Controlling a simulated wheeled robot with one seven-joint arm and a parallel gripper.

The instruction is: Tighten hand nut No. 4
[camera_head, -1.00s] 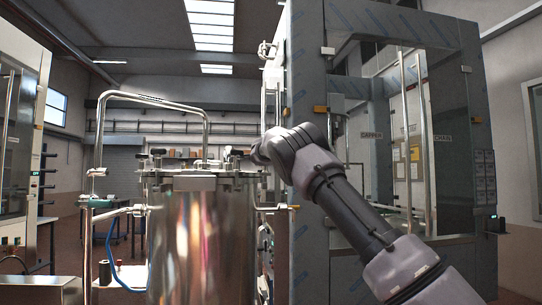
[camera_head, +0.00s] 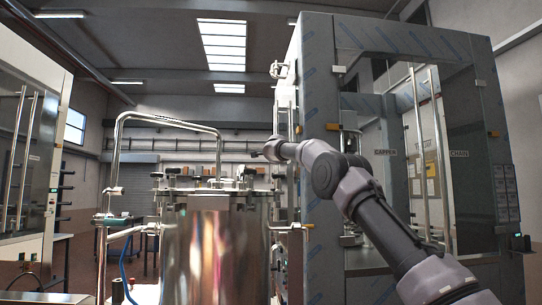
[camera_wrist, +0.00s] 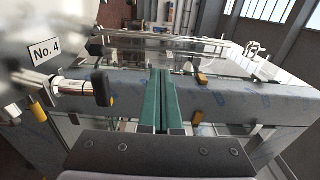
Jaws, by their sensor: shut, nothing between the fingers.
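A white plate marked "No. 4" (camera_wrist: 45,51) is on the steel vessel at the left of the wrist view. Beside it, a metal stem carries a black knob, hand nut No. 4 (camera_wrist: 102,88), with a yellowish underside. My gripper's green fingers (camera_wrist: 162,78) are shut together and empty, to the right of the knob with a gap between. In the head view, my gripper (camera_head: 259,153) is above the right part of the lid of the shiny vessel (camera_head: 212,250). Several dark knobs stand around the lid rim; their numbers cannot be read there.
A bent steel pipe (camera_head: 165,116) arches over the vessel's left side. A large film-wrapped grey machine frame (camera_head: 318,140) stands close on the right, behind my arm. A glass-doored cabinet (camera_head: 25,150) is at the left.

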